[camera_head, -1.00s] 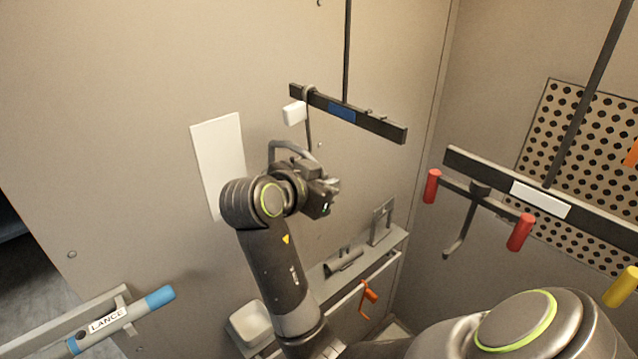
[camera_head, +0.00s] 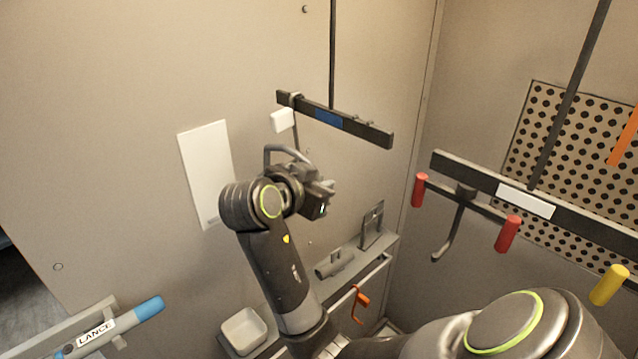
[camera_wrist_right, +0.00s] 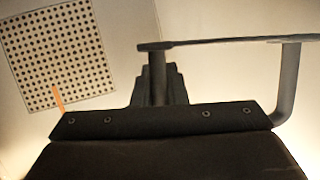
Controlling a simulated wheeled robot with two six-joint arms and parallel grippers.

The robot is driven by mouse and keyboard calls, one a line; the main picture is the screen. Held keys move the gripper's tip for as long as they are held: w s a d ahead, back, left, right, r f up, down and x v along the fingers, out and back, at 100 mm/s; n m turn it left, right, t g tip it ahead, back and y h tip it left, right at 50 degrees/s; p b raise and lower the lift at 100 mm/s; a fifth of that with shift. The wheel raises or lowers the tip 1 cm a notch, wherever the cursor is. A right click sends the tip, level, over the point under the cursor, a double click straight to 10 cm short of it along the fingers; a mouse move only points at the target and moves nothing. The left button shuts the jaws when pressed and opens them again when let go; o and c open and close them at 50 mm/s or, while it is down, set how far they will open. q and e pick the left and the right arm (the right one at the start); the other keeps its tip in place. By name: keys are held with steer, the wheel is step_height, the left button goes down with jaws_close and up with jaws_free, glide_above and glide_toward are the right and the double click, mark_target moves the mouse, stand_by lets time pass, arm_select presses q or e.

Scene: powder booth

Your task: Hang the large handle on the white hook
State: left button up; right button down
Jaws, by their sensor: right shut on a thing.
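My right gripper (camera_head: 322,198) is in the middle of the head view, in front of the booth's back wall. It is shut on a grey bent-tube handle (camera_head: 285,149), whose arch shows above and behind the wrist. In the right wrist view the jaws (camera_wrist_right: 154,88) close around one post of the handle; its long bar (camera_wrist_right: 225,41) runs right and bends down. A dark rail with a white label (camera_head: 526,202) is at the right, apart from the gripper. A grey hook (camera_head: 447,238) hangs below it. I cannot tell which hook is the white one. My left gripper is not in view.
A rail with a blue label (camera_head: 328,117) and a white block (camera_head: 282,120) is above the gripper. Red grips (camera_head: 508,235) stick out below the white-labelled rail. A shelf (camera_head: 345,272) runs below. A lance (camera_head: 110,328) lies lower left. A perforated panel (camera_head: 520,130) is at right.

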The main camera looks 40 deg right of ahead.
steer(key=shift+f, duration=0.15)
steer(key=shift+f+b, duration=0.35)
steer(key=shift+f, duration=0.1)
stand_by(0.4)
steer(key=c, duration=1.4)
jaws_free()
steer(key=shift+o, duration=0.2)
